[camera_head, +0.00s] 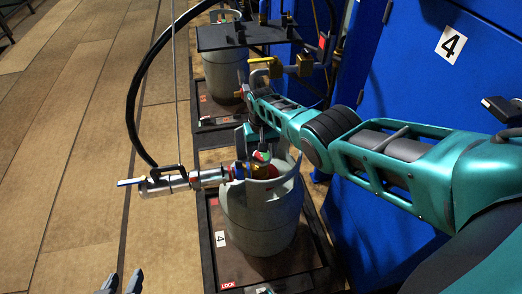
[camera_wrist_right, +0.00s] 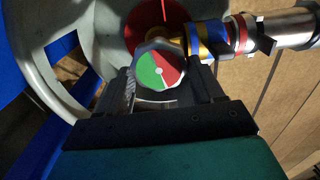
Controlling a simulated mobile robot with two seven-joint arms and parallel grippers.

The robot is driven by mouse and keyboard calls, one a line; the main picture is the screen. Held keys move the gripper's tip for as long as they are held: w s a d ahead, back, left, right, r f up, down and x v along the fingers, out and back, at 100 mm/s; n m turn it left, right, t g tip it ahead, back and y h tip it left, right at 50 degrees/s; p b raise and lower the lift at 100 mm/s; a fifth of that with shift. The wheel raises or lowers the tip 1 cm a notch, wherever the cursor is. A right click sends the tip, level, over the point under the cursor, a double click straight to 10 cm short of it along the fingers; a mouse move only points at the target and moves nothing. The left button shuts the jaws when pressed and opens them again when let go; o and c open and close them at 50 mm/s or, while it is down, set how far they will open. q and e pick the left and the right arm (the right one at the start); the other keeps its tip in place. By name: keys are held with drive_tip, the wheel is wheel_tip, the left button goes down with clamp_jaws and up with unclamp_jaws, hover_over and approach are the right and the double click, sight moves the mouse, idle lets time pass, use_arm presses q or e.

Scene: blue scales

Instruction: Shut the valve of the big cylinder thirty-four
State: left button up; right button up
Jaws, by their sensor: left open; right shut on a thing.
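The big grey cylinder (camera_head: 262,222) stands upright on a dark scale platform (camera_head: 212,270). Its valve knob (camera_head: 262,153) sits inside the collar at the top, and its round green and red face shows in the right wrist view (camera_wrist_right: 158,70). My right gripper (camera_head: 258,138) reaches the valve from above and behind and is shut on the knob; the dark jaws flank the knob in the wrist view. A metal filling connector (camera_head: 185,181) with a blue and white lever is joined to the valve's left side. My left gripper (camera_head: 122,284) is open and empty at the bottom edge, left of the scale.
A second grey cylinder (camera_head: 222,75) stands on another scale (camera_head: 212,118) behind, under a dark plate (camera_head: 245,36). A black hose (camera_head: 132,95) arcs from the connector. The tiled floor (camera_head: 75,150) at left is clear.

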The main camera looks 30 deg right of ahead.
sight(262, 154)
drive_tip(key=shift+s+d+m, duration=0.1)
drive_tip(key=shift+m, duration=1)
use_arm(q)
drive_tip(key=shift+d, duration=0.15)
use_arm(e)
drive_tip(key=o, duration=1)
drive_tip(key=shift+o, duration=0.2)
use_arm(q)
drive_tip(key=shift+s+r, duration=0.1)
use_arm(e)
drive_tip(key=shift+r, duration=0.1)
wheel_tip(262, 154, up, 8)
drive_tip(key=p, duration=0.6)
drive_tip(key=shift+f+p, duration=0.25)
drive_tip(key=shift+p, duration=0.1)
use_arm(q)
wheel_tip(262, 154, up, 6)
drive_tip(key=s+a+p, duration=0.1)
drive_tip(key=a+p, duration=0.1)
drive_tip(key=p, duration=0.1)
drive_tip(key=shift+a+y, duration=0.2)
drive_tip(key=shift+y, duration=0.2)
use_arm(e)
wheel_tip(262, 154, up, 5)
drive_tip(key=shift+r, duration=0.1)
